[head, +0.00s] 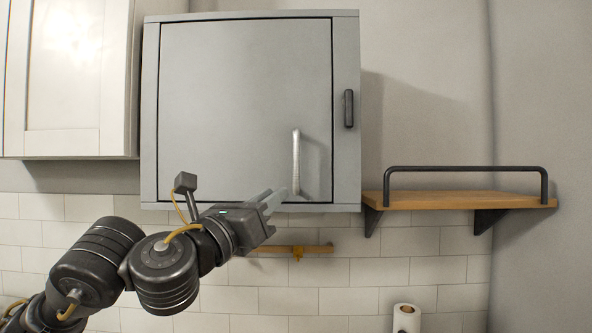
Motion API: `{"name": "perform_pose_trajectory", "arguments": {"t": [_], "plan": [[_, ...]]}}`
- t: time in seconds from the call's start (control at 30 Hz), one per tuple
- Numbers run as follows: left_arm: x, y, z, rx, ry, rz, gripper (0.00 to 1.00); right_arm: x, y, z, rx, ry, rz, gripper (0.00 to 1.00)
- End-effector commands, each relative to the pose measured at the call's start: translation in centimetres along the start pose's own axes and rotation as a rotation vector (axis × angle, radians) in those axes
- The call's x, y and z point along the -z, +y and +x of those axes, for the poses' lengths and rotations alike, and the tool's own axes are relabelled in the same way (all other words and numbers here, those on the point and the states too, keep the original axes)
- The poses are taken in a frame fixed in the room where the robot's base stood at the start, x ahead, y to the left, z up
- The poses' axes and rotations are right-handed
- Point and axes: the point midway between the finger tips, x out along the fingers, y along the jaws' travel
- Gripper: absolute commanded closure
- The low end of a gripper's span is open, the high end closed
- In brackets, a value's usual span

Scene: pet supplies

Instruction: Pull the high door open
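The high door (235,100) is a flat grey panel on a grey wall cabinet (150,120), and it sits shut in its frame. A pale vertical bar handle (296,162) is at the door's lower right. My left gripper (280,194) reaches up from the lower left, with its fingers by the lower end of the handle. The two fingers look apart, with nothing between them. I cannot tell whether they touch the handle or stay in front of it. My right gripper is not in view.
A small dark fitting (348,108) is on the cabinet's right frame. A wooden shelf (455,201) with a black rail is at the right. A white cabinet (65,80) is at the left. A wooden bar (318,249) and a paper roll (406,318) are below.

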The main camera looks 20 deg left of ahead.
Motion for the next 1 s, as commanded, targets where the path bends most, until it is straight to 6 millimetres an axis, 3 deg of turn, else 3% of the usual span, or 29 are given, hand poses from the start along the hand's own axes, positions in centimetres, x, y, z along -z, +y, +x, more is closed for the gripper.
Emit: {"name": "perform_pose_trajectory", "arguments": {"t": [0.03, 0.13, 0.47, 1.0], "plan": [[-1.3, 0.0, -0.1, -0.001, -0.016, 0.047, 0.79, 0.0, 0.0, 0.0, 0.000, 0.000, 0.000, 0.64], [-2.5, 0.0, -0.2, -0.001, -0.029, 0.099, 0.79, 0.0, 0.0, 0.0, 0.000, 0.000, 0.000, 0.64], [-2.8, 0.0, 0.7, -0.001, -0.030, 0.113, 0.79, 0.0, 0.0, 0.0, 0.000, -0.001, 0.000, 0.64], [-3.4, 0.0, 9.3, -0.002, -0.031, 0.111, 0.79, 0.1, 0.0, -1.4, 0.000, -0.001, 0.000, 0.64]]}}
